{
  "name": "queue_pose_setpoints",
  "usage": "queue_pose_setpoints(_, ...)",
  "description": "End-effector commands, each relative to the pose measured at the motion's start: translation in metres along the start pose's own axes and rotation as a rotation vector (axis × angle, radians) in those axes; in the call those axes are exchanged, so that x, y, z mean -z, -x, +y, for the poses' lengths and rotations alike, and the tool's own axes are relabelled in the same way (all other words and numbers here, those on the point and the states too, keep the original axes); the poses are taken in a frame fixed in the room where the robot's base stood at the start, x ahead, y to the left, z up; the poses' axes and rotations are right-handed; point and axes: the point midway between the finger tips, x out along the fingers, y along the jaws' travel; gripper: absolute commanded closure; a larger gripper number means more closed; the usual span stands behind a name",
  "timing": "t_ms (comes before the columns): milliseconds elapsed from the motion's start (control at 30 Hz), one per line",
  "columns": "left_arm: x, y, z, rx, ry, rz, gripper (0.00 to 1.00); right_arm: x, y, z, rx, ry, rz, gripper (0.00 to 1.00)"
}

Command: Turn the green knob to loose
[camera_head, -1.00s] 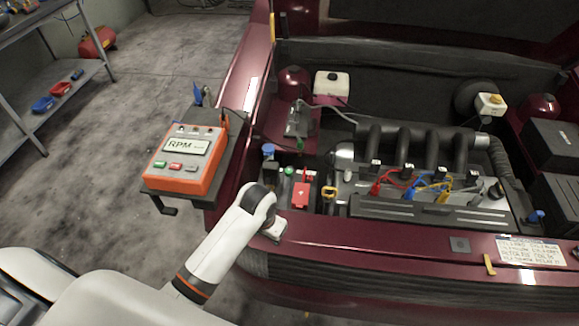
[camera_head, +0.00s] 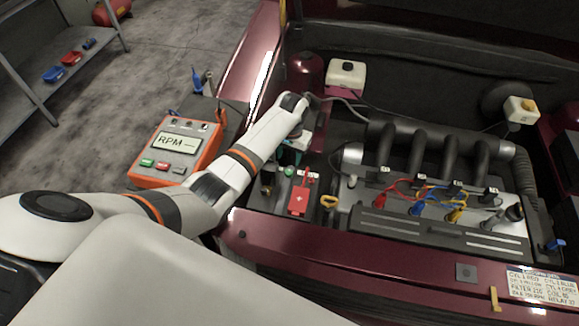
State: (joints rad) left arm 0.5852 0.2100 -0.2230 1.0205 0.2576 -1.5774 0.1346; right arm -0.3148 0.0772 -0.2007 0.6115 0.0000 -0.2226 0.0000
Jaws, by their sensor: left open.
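A small round green knob (camera_head: 289,171) sits in the left part of the engine bay, just behind the red cover (camera_head: 299,201). My left arm reaches in from the left over the car's fender. My left gripper (camera_head: 293,149) points down into the bay, a little behind the green knob. It is open; its fingertips are small and partly hidden by the wrist and arm, so I cannot tell whether they touch anything. A teal-green patch shows at the fingers. My right gripper is not in view.
An orange RPM meter (camera_head: 178,150) stands on a tray at the fender, behind my left arm. A yellow ring handle (camera_head: 328,201) is right of the red cover. The engine with black pipes (camera_head: 420,150) fills the right.

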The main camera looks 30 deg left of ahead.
Motion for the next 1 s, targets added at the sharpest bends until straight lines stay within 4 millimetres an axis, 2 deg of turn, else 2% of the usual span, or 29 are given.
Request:
queue_pose_setpoints(67, 0.001, -0.018, -0.001, 0.000, -0.001, 0.004, 0.54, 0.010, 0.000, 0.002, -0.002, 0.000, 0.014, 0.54)
queue_pose_setpoints(167, 0.001, -0.039, 0.000, -0.001, -0.001, 0.003, 0.54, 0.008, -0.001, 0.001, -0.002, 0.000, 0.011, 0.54)
queue_pose_setpoints(367, 0.000, -0.069, -0.001, 0.000, -0.001, 0.001, 0.54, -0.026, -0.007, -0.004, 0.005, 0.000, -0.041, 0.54)
queue_pose_setpoints(533, 0.000, -0.079, -0.001, 0.000, -0.002, -0.001, 0.54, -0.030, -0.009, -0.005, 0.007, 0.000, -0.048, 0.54)
queue_pose_setpoints(833, 0.000, -0.080, 0.000, 0.000, -0.002, -0.002, 0.54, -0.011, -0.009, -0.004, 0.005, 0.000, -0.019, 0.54)
queue_pose_setpoints(1000, 0.000, -0.080, 0.000, 0.000, -0.002, -0.002, 0.80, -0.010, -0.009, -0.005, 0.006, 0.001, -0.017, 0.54)
